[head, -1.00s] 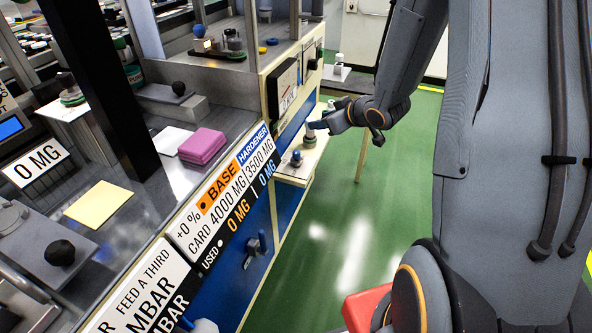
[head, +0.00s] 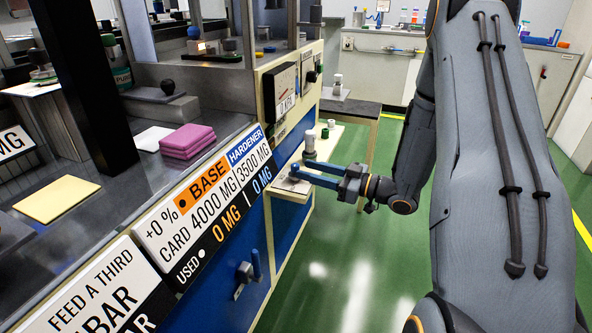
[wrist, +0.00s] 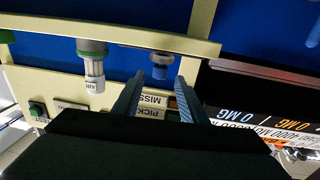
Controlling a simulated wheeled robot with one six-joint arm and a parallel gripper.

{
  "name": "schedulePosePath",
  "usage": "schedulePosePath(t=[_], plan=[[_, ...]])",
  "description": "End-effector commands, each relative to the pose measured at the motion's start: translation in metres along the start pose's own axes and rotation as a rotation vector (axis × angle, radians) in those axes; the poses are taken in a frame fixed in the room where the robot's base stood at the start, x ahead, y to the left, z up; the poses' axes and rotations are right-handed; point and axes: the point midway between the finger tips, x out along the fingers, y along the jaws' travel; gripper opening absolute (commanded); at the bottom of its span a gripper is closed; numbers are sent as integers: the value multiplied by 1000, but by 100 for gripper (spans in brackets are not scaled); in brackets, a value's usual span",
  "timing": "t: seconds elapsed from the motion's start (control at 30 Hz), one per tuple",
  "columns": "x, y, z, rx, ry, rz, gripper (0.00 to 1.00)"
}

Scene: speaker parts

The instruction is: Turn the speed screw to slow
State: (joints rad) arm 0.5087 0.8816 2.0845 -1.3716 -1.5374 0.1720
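No part is clearly marked as the speed screw. A small round knob with a blue-grey ring (wrist: 160,69) shows in the wrist view, just beyond and between my fingertips; I cannot tell whether it is the screw. My gripper (wrist: 160,82) is open, with a clear gap between its two fingers and nothing held. In the head view my gripper (head: 305,172) points left, low over the cream side shelf at the machine's side. The fingers hide part of the shelf there. No speed or slow marking is readable.
A white cylinder labelled AIR with a green collar (wrist: 91,68) stands left of the fingers in the wrist view. A grey-topped post (head: 309,143) rises close to my fingers. The base and hardener sign (head: 215,190) is nearby. Green floor (head: 330,245) is open.

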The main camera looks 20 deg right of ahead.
Motion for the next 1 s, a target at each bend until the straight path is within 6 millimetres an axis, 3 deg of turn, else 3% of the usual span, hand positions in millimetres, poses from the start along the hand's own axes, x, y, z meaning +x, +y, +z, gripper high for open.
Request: schedulePosePath(t=[0.3, 0.7, 0.93, 1.0], plan=[[43, 1, 1, 0, -1, 1, 38], [51, 2, 0, 0, -2, 5, 38], [50, 2, 0, 0, -2, 5, 0], [50, 2, 0, 0, -2, 5, 0]])
